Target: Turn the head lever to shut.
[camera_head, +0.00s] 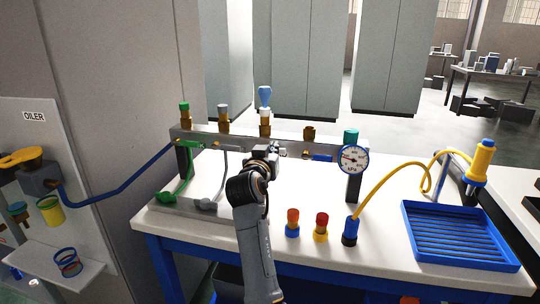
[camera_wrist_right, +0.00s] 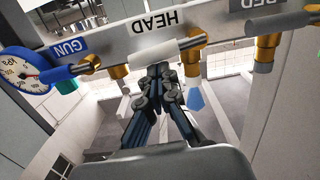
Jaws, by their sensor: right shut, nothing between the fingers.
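The head lever has a white handle (camera_wrist_right: 168,53) on a metal rod from a brass valve (camera_wrist_right: 194,50), under the HEAD label (camera_wrist_right: 160,20), which appears upside down in the right wrist view. The handle lies lengthwise along the grey rack bar (camera_wrist_right: 115,42). My right gripper (camera_wrist_right: 160,72) is shut and empty, its fingertips close beside the white handle; I cannot tell if they touch. In the head view my right gripper (camera_head: 279,151) is in front of the bar and hides most of the head lever. My left gripper is not in view.
A blue lever (camera_wrist_right: 72,70) and gauge (camera_wrist_right: 22,72) are beside the head lever; a grey lever (camera_wrist_right: 277,22) is on its other side.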

